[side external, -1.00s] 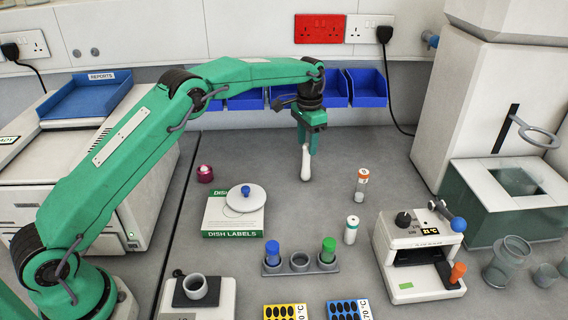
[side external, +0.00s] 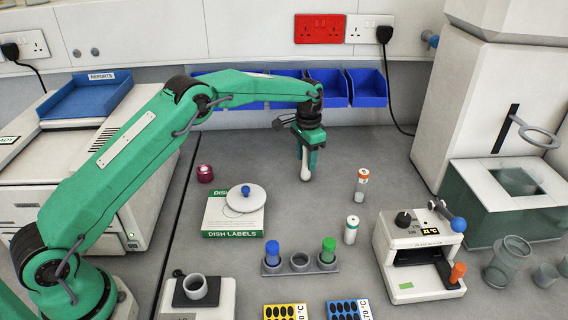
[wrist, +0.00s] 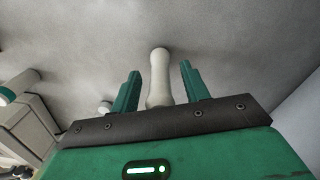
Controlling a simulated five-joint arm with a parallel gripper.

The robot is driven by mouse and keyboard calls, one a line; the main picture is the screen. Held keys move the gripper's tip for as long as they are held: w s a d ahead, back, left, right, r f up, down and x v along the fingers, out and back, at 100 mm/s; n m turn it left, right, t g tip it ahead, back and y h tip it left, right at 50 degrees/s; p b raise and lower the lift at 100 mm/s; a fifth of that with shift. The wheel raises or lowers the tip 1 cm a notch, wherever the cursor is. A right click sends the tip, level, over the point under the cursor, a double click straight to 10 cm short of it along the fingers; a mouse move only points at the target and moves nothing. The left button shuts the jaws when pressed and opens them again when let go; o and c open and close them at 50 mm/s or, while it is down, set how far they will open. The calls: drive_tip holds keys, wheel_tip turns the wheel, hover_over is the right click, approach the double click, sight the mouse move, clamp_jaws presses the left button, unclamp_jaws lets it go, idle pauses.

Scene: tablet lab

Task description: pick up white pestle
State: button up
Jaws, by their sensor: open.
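The white pestle (side external: 305,165) stands upright on the grey bench at the back, below the blue bins. My gripper (side external: 307,170) is lowered over it, and its green fingers hide part of the pestle's upper length in the side view. In the wrist view the pestle (wrist: 159,78) lies between the two open green fingers (wrist: 158,85), with a gap on each side. The gap looks wider on the right. I see no finger touching it.
A white-capped vial (side external: 351,230) and an orange-capped vial (side external: 361,186) stand to the right. A dish labels box (side external: 233,232) and a small dark red pot (side external: 205,173) are to the left. Blue bins (side external: 366,88) line the wall behind. Bench around the pestle is clear.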

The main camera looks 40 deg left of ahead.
drive_tip(key=shift+c, duration=0.5)
clamp_jaws()
drive_tip(key=shift+r, duration=0.15)
drive_tip(key=shift+r, duration=0.75)
wheel_tip(320, 180, up, 3)
drive_tip(key=shift+d+f, duration=0.1)
drive_tip(key=shift+f, duration=0.05)
drive_tip(key=s+d+r, duration=0.6)
drive_tip(key=d, duration=0.3)
drive_tip(key=shift+s+d+r, duration=0.2)
drive_tip(key=shift+d+r, duration=0.1)
